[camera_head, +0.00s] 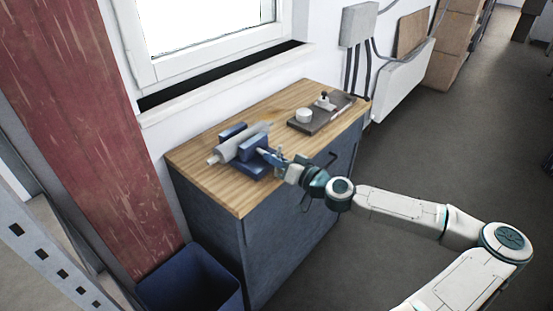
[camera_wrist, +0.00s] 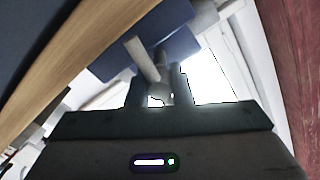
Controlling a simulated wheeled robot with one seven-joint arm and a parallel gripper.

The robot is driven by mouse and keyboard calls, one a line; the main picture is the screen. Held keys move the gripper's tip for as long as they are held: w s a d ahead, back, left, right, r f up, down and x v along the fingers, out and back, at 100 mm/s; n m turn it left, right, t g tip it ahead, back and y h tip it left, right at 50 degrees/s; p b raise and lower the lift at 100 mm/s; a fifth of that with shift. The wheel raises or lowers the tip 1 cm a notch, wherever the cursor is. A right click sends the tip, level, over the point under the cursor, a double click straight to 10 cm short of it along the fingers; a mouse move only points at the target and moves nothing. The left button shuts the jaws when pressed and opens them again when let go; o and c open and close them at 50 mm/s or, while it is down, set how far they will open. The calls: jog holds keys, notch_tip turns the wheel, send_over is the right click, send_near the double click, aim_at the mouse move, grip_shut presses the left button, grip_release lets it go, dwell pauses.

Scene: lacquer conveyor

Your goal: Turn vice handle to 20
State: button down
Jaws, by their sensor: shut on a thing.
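The blue vice (camera_head: 252,150) stands on the left part of the wooden workbench, with a light grey cylinder (camera_head: 226,148) lying in its jaws. My gripper (camera_head: 273,157) is at the front right side of the vice. In the wrist view the vice (camera_wrist: 120,55) is above my gripper (camera_wrist: 160,88), and the grey vice handle (camera_wrist: 141,58) runs down between the two dark fingers. The fingers are shut on the handle. In the head view my gripper hides most of the handle. I cannot read any angle mark.
The workbench (camera_head: 205,182) has a dark tray (camera_head: 325,115) at its right end, holding a white round piece (camera_head: 304,115) and a small knobbed part. A blue bin (camera_head: 190,280) stands at the bench's left front. The window wall is behind. Open floor lies to the right.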

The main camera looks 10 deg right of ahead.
jog(key=shift+r+m, duration=0.25)
jog(key=shift+m, duration=0.15)
jog(key=c, duration=1.1)
grip_release()
jog(key=shift+a, duration=0.1)
jog(key=shift+f, duration=0.1)
